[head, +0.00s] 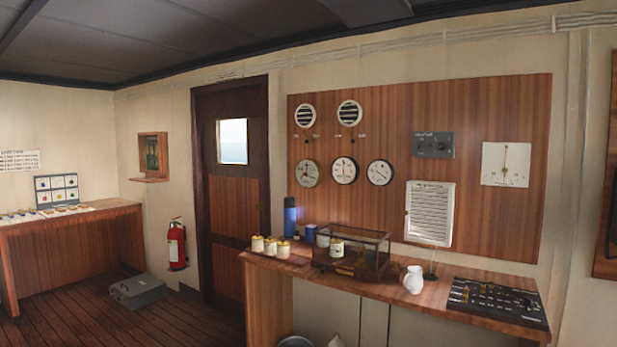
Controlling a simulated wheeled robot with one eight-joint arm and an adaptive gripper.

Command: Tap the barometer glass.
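Three round dials hang in a row on the wood wall panel. The left dial (308,173) has a darker, tan face; the middle dial (344,170) and the right dial (380,173) have white faces with dark rims. The barometer is probably one of these, but the markings are too small to tell which. A square white plate (506,165) with a vertical pointer hangs further right. My gripper is not in view, and nothing covers the dials.
A wood counter (427,298) stands below the panel. It carries a glass case (351,250), several small jars (270,246), a blue flask (290,217), a white jug (413,280) and a black control board (497,302). A grey case (138,291) lies on the floor at left.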

